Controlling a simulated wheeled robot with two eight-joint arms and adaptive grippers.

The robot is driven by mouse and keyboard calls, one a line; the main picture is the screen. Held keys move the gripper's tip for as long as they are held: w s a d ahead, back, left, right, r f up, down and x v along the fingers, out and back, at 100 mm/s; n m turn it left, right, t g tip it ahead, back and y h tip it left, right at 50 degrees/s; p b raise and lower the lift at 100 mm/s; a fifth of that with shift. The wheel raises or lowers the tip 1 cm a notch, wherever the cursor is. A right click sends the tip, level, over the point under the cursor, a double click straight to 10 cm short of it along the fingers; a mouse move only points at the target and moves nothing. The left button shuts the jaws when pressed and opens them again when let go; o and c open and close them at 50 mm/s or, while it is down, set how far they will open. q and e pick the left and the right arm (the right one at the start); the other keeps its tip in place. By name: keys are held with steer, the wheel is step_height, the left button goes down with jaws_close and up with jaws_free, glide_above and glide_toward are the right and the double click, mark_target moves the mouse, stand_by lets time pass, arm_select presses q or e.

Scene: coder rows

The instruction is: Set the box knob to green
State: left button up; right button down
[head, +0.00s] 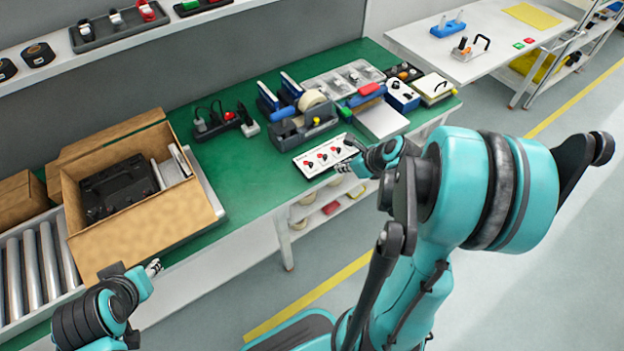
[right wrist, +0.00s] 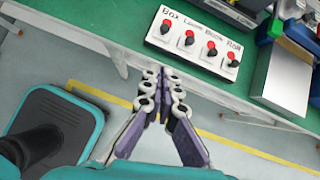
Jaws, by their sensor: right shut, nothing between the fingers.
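A white panel (head: 312,172) lies near the front edge of the green bench, holding a row of several knobs. In the right wrist view the panel (right wrist: 197,62) has printed labels; the leftmost reads "Box". The box knob (right wrist: 165,27) under it shows black and red; no green shows on it. It is also the leftmost knob in the head view (head: 308,164). My right gripper (head: 343,168) is shut and empty, in front of the panel's right part. Its fingertips (right wrist: 163,73) are apart from the knobs. My left gripper (head: 153,267) is by the bench's front edge; its finger gap is unclear.
An open cardboard box (head: 150,227) with a black case stands at the left. A tape dispenser (head: 302,130) stands behind the panel, and a grey-white device (head: 382,121) with blue and red parts is to the right. Bare green bench (head: 250,180) lies left of the panel.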

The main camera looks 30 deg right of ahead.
steer(key=shift+s+d+f+m, duration=0.1)
steer(key=shift+f+m, duration=0.1)
steer(key=shift+m, duration=0.2)
steer(key=b, duration=0.5)
glide_toward(312, 167)
step_height(312, 167, down, 3)
steer(key=s, duration=0.1)
steer(key=w, duration=0.2)
steer(key=w+f, duration=0.1)
steer(key=shift+a+b, duration=0.3)
steer(key=shift+w+a, duration=0.1)
steer(key=shift+w, duration=0.4)
